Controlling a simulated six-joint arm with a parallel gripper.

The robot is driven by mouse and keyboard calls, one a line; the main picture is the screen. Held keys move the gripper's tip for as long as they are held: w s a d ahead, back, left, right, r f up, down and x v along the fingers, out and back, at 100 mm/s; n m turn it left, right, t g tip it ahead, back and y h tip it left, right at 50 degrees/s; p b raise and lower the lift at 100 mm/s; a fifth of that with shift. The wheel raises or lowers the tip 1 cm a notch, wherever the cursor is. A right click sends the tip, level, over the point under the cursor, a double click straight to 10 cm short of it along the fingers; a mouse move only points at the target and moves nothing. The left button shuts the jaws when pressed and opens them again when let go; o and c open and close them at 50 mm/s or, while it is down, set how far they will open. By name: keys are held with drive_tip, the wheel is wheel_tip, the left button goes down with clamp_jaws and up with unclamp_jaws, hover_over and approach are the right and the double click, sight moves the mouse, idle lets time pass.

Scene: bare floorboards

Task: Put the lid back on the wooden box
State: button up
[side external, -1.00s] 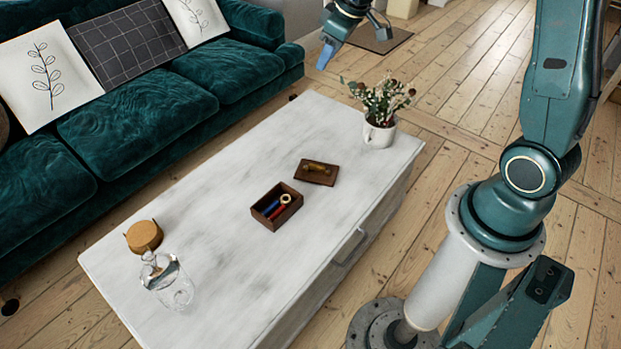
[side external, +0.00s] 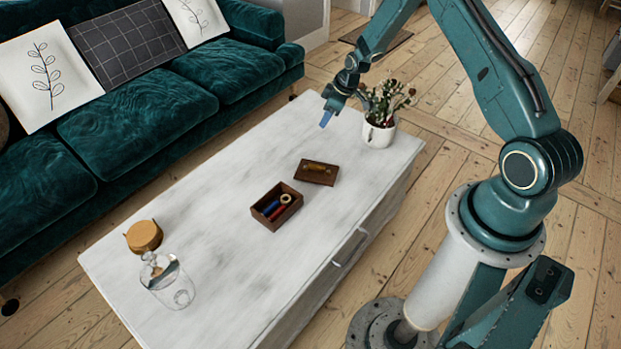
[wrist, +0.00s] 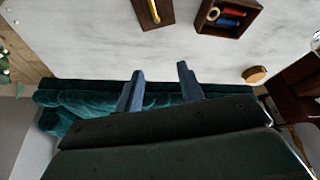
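The wooden box (side external: 264,216) stands open on the white table, with blue, red and ring-shaped items inside. It also shows at the top of the wrist view (wrist: 207,29). The lid (side external: 316,180), dark wood with a brass-coloured bar handle, lies flat on the table just beyond the box, handle up. The lid is partly cut off at the top of the wrist view (wrist: 142,13). My gripper (side external: 327,117) is above the far end of the table, away from the lid. In the wrist view its two blue fingers (wrist: 160,72) are apart with nothing between them.
A white mug with a plant (side external: 378,135) stands at the table's far right, close to my gripper. A glass carafe (side external: 170,285) and round wooden coasters (side external: 144,236) are at the near left. The table (side external: 215,185) is clear around the box and lid.

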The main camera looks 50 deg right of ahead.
wheel_tip(320, 180, down, 11)
drive_tip(key=s+d, duration=0.2)
drive_tip(key=shift+f, duration=0.1)
hover_over(318, 166)
drive_tip(key=s+d, duration=0.1)
drive_tip(key=s, duration=0.1)
drive_tip(key=shift+w+d+f, duration=0.1)
drive_tip(key=shift+f, duration=3.8)
drive_tip(key=shift+f, duration=0.1)
drive_tip(key=shift+a+x, duration=0.2)
drive_tip(key=shift+x, duration=2.3)
clamp_jaws()
